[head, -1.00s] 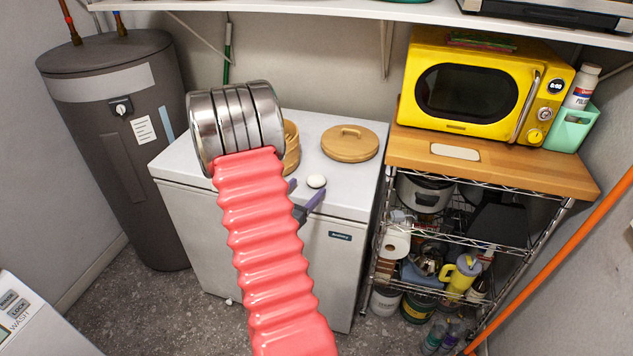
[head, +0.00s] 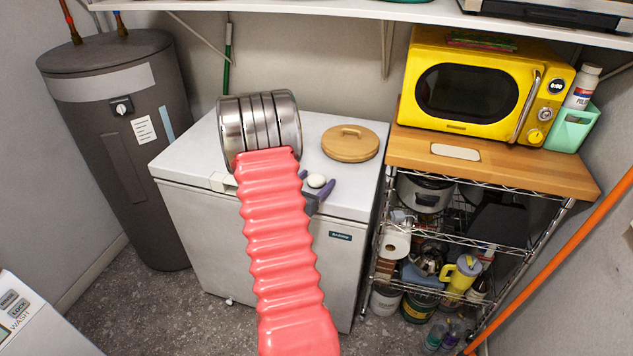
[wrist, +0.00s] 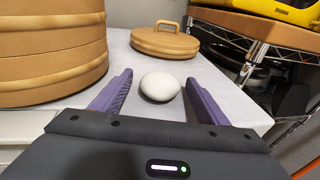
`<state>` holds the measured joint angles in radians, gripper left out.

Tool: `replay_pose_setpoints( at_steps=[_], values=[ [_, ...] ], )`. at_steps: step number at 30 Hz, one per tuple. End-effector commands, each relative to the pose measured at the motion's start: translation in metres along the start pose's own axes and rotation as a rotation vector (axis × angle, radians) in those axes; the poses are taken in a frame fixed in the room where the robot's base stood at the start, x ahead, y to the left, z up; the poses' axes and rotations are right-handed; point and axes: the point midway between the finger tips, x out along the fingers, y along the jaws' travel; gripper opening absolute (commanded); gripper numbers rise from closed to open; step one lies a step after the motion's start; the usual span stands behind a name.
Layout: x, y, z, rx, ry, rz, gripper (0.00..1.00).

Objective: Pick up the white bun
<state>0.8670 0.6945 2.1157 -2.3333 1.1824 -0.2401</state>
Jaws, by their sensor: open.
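The white bun (head: 317,181) sits on the white top of the chest freezer (head: 350,200), near its front edge. My gripper (head: 320,187) is open, with purple fingers low at the freezer top. In the wrist view, the bun (wrist: 160,87) lies between the tips of the two fingers of my gripper (wrist: 157,92), with a gap on each side. The fingers do not appear to touch it. My red ribbed arm and metal wrist rings hide part of the freezer top in the head view.
A round bamboo lid (head: 350,143) lies behind the bun. Stacked bamboo steamer baskets (wrist: 50,50) stand close on the left in the wrist view. A wire rack (head: 450,205) with a wooden top and yellow microwave (head: 470,90) stands right of the freezer.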

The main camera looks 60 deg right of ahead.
Motion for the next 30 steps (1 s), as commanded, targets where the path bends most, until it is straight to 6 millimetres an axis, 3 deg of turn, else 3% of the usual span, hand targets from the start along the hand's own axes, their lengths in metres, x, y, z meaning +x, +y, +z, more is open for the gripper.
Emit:
replay_pose_setpoints(
  at_steps=[4,20,30],
  values=[
    [0.0104,-0.0006,0.0006,0.001,-0.001,-0.001,0.68],
    [0.0106,-0.0004,0.0006,0.000,-0.001,0.000,0.68],
    [0.0106,-0.0005,0.0006,0.000,-0.001,-0.001,0.45]
  ],
)
